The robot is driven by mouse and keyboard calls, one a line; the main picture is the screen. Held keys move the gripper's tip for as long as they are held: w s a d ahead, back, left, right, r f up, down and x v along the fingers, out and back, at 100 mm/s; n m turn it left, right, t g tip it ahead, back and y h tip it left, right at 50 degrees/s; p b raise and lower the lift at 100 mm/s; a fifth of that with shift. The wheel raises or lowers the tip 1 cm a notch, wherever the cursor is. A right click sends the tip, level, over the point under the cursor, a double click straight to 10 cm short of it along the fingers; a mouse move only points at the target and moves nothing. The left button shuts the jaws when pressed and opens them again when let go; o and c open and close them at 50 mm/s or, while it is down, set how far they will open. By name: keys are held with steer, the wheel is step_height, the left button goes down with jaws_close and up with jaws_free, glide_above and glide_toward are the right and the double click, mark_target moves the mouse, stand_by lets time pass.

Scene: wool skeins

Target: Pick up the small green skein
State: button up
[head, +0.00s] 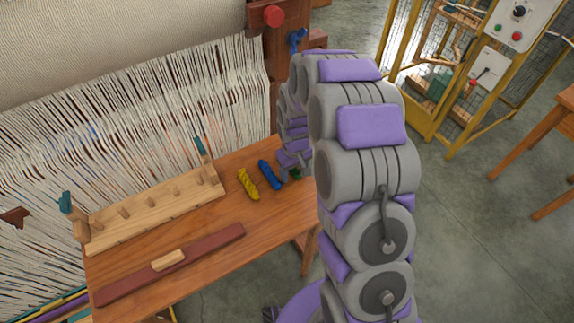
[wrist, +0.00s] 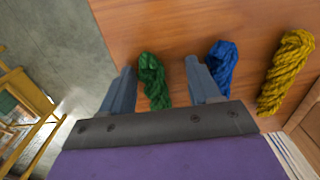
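The small green skein (wrist: 153,82) lies on the wooden table, between the two fingers of my gripper (wrist: 158,82) in the wrist view. The fingers stand apart, with a gap to the skein on both sides. The right finger is close to the blue skein (wrist: 221,65), which lies just right of it. In the head view only a bit of the green skein (head: 296,174) shows beside my arm, which hides most of my gripper.
A yellow skein (wrist: 286,71) lies past the blue one, also seen in the head view (head: 248,184). A pegged wooden rack (head: 155,208) and a dark red bar (head: 170,264) lie on the table (head: 225,218). A loom with hanging threads (head: 130,110) stands behind.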

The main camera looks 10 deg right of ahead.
steer(key=shift+d, duration=0.85)
steer(key=c, duration=0.6)
steer(key=shift+a, duration=0.1)
steer(key=c, duration=0.3)
steer(key=shift+a, duration=0.5)
steer(key=shift+c, duration=0.9)
